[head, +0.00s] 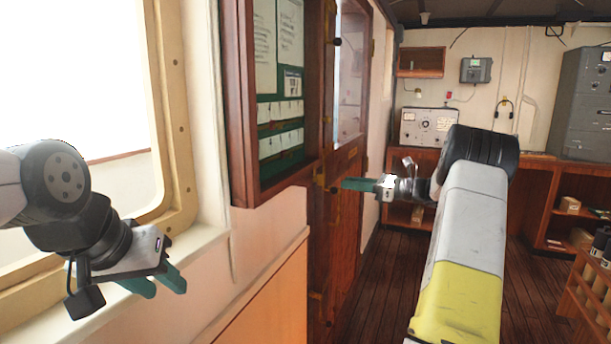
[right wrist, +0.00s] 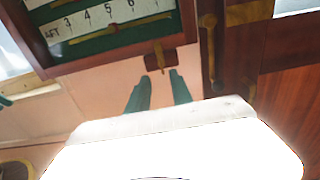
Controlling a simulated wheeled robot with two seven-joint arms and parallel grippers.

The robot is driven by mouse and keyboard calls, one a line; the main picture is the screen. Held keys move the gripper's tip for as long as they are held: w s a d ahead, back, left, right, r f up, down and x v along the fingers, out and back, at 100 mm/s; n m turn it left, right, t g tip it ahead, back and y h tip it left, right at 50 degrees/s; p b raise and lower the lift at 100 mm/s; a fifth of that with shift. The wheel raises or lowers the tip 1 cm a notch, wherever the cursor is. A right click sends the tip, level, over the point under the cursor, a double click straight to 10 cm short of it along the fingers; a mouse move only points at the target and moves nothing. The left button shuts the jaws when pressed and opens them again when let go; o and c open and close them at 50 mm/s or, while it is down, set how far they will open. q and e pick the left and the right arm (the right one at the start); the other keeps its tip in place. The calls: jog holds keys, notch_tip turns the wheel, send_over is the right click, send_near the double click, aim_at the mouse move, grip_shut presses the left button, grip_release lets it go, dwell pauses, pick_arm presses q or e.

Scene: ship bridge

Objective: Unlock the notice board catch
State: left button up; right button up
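The notice board (head: 242,110) has a dark wooden frame and a green back with papers and cards. It hangs on the wall at centre left, and its lower part shows in the right wrist view (right wrist: 60,65). A small brass catch (right wrist: 159,55) on a wooden block sits at the frame's lower edge in the right wrist view. My right gripper (head: 347,184) has green fingers pointing towards the board side. In the right wrist view its fingers (right wrist: 160,90) are apart and empty, just short of the catch, not touching it. My left gripper (head: 158,282) is open and empty by the window.
A wooden door (head: 345,220) with brass fittings is right of the board; a brass handle (right wrist: 208,50) shows in the right wrist view. A window frame (head: 178,130) is at left. A desk with a grey radio unit (head: 428,126) stands at the back. The floor (head: 390,270) between is clear.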

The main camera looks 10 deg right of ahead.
aim_at(319, 175)
jog(key=x, duration=0.7)
jog(key=shift+w+a, duration=0.25)
jog(key=shift+w, duration=0.1)
grip_shut()
